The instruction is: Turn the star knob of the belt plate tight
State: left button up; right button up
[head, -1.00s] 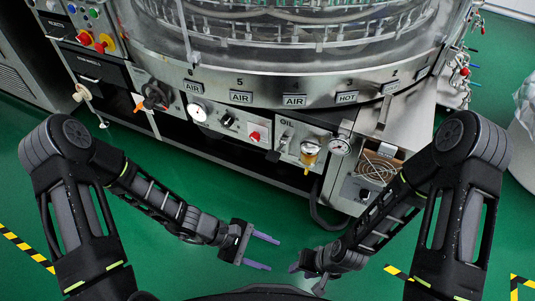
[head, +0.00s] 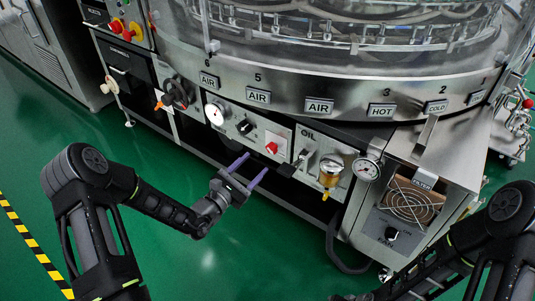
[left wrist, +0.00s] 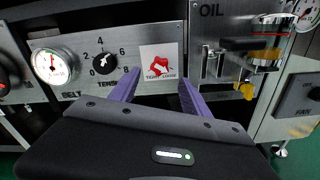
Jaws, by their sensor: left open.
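The belt plate (head: 228,116) is a steel panel on the front of the machine, and it also shows in the left wrist view (left wrist: 88,88). It carries a round gauge, a black numbered dial and a red star knob (head: 272,147) on a white label. In the left wrist view the red knob (left wrist: 158,67) sits ahead of and between the fingertips. My left gripper (head: 258,162) is open and empty, its purple fingers pointing at the plate just below the knob. It also shows in the left wrist view (left wrist: 160,78). My right gripper is out of the picture.
Right of the belt plate is the oil panel with a lever and a yellow-bottomed oil cup (head: 330,174). A gauge (head: 366,170) and a filter box with a fan (head: 410,202) stand farther right. A black handwheel (head: 180,93) is at the left. Green floor is clear in front.

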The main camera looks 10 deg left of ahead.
aim_at(270, 149)
pick_arm(q)
jog(key=b+x, duration=0.2)
jog(key=x, duration=0.4)
jog(key=shift+w+d+f, duration=0.1)
jog(key=shift+w+d, duration=0.05)
jog(key=shift+w, duration=0.2)
jog(key=shift+w+d, duration=0.1)
jog(key=shift+w, duration=0.2)
jog(key=shift+c, duration=0.4)
grip_shut()
